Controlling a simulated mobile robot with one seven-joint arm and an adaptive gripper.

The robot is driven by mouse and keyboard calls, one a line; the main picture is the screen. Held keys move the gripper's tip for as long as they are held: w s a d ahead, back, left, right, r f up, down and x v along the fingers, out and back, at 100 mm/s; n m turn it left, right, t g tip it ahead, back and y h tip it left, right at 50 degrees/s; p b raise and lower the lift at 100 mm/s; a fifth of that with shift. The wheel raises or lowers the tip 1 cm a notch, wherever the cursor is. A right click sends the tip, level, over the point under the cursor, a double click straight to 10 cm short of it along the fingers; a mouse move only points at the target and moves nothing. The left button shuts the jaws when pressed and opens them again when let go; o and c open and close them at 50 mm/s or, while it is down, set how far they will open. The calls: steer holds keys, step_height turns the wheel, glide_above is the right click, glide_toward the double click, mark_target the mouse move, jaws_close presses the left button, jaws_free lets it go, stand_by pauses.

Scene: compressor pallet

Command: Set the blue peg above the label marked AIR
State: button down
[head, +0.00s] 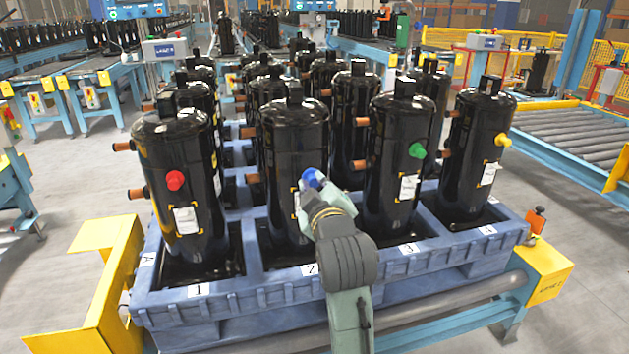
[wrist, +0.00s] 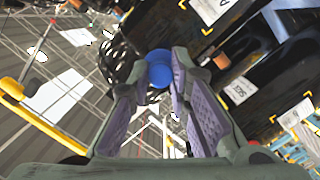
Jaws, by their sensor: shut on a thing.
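The blue peg (head: 312,178) is in my gripper (head: 326,200), in front of the second black compressor (head: 293,135). In the wrist view the blue peg (wrist: 159,72) sits between the two fingertips of my gripper (wrist: 161,80). The second compressor's white label (head: 298,203) is partly covered by my gripper in the head view. In the wrist view, a white label (wrist: 211,9) at the top is cut off, with a letter like A showing. Another label (wrist: 238,91) lies lower right. I cannot read AIR for certain on any label.
A red peg (head: 175,180) is on the first compressor, a green peg (head: 416,150) on the third and a yellow peg (head: 503,140) on the fourth. The compressors stand close together in a blue pallet (head: 235,295). Yellow-ended conveyor parts (head: 545,268) flank it.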

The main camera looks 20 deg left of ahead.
steer(key=shift+s+d, duration=0.15)
steer(key=shift+a+r+p+x, duration=0.15)
steer(key=shift+p+x, duration=0.05)
steer(key=shift+x, duration=1.2)
steer(key=shift+a+r+p+x, duration=0.15)
steer(key=shift+x, duration=1.25)
steer(key=shift+w+a+p, duration=0.3)
steer(key=shift+w+a, duration=0.1)
steer(key=shift+w, duration=0.05)
stand_by(0.9)
steer(key=c, duration=1.4)
jaws_free()
steer(key=shift+s+d, duration=0.1)
